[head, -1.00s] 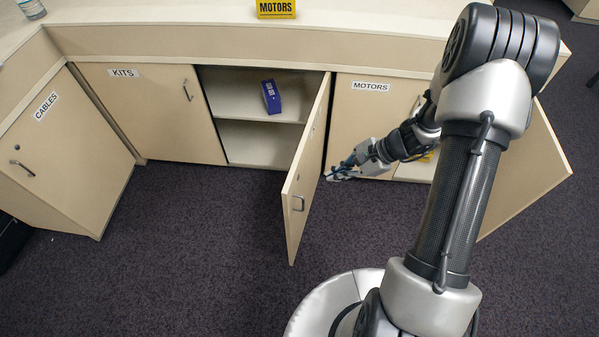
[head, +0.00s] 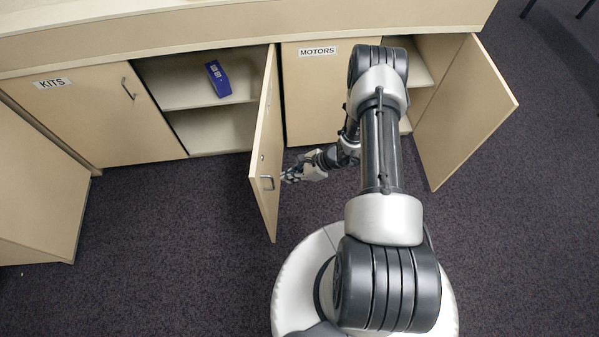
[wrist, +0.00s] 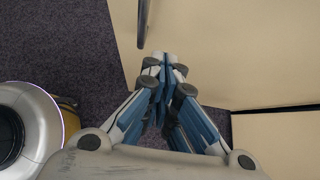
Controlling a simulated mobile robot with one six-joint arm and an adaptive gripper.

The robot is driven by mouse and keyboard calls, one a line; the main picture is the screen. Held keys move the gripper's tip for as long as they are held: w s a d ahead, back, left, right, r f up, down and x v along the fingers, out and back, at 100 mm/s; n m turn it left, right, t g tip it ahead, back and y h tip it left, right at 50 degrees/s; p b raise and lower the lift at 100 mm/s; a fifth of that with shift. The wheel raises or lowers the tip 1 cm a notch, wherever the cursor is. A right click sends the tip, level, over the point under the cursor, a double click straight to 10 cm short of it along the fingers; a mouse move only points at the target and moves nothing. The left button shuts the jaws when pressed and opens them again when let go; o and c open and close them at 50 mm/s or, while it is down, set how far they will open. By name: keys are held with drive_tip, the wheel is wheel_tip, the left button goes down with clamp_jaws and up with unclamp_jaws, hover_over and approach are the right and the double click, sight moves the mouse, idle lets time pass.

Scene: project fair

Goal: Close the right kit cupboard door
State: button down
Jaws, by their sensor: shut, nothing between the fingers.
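The right kit cupboard door (head: 269,130) stands wide open, hinged at its right side beside the motors cupboard. Its outer face and handle (head: 268,183) face my gripper. My gripper (head: 288,176) is shut and empty, low on the right of this door, close to the handle. In the wrist view the fingertips (wrist: 165,60) lie in front of the cream door panel (wrist: 220,50), just below its handle (wrist: 142,22). I cannot tell whether they touch it. The left kit door (head: 95,115) is shut.
A blue box (head: 217,79) lies on the upper shelf (head: 180,88) inside the kit cupboard. The motors cupboard's left door (head: 313,95) is shut; its right door (head: 465,110) stands open. Carpet (head: 170,240) left of the kit door is clear.

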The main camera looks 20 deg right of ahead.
sight(265, 182)
drive_tip(key=shift+w+a+f+b, duration=0.1)
drive_tip(key=shift+w+a+f, duration=0.1)
drive_tip(key=shift+w+a, duration=0.4)
drive_tip(key=shift+w+a+f+b, duration=0.1)
drive_tip(key=shift+w+a+f, duration=0.1)
drive_tip(key=shift+a, duration=0.75)
drive_tip(key=shift+w+a+f+b, duration=0.1)
drive_tip(key=shift+w+a+f, duration=0.1)
drive_tip(key=shift+w+a, duration=0.4)
drive_tip(key=shift+s+a, duration=0.15)
